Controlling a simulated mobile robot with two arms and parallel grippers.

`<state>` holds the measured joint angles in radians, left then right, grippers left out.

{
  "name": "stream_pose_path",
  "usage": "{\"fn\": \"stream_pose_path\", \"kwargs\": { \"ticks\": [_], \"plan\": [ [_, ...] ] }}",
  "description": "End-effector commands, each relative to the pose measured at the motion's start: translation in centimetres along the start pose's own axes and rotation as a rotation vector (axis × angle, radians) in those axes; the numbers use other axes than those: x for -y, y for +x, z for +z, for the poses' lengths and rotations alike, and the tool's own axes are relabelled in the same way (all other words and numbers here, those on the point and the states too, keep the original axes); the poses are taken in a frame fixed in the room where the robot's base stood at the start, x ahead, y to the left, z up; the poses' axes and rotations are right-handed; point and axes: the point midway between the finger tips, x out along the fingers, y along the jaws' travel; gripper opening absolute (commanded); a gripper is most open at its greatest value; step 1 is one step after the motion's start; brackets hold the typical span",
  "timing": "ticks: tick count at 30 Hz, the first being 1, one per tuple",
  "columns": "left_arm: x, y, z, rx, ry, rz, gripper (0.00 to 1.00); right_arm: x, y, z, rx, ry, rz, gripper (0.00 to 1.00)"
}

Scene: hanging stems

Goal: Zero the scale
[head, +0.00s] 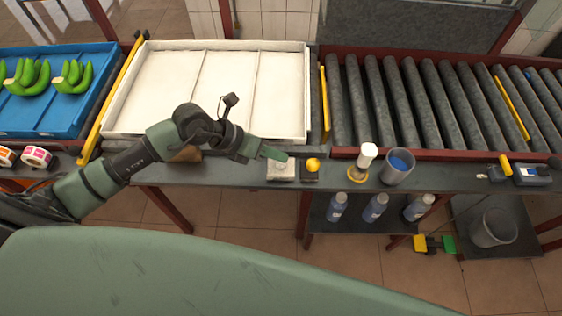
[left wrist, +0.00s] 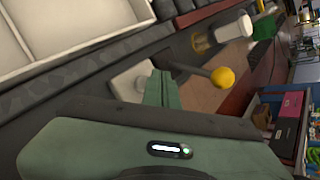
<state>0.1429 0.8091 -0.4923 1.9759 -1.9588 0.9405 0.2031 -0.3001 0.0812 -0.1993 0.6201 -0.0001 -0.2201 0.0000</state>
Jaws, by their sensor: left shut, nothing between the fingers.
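A small pale block (head: 282,171) sits on the narrow dark ledge in front of the white divided tray (head: 225,90). Beside it on the right is a yellow ball knob (head: 312,164); in the left wrist view the knob (left wrist: 222,77) tops a grey rod. I cannot tell which part is the scale or read any display. My left gripper (head: 276,153) is shut and empty, its green fingertips over the block, just left of the knob. In the left wrist view the fingers (left wrist: 161,88) hide part of the block and the rod's base. My right gripper is out of view.
A blue tray (head: 100,110) with green bananas is at left. Several bottles (head: 375,208) stand on a shelf below.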

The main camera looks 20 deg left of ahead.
Motion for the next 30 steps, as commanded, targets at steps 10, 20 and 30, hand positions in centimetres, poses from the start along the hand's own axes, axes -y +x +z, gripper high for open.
{"fn": "stream_pose_path", "kwargs": {
  "ticks": [10, 20, 30],
  "plan": [
    [-0.01, 0.02, -0.01, 0.000, 0.000, 0.000, 0.00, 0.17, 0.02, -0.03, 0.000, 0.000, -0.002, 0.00],
    [-0.46, 0.63, -0.47, 0.000, 0.000, 0.000, 0.00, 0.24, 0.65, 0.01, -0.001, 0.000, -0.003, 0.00],
    [-0.44, 0.61, -0.46, 0.000, 0.000, 0.000, 0.00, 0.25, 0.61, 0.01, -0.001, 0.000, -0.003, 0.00]
  ]
}}
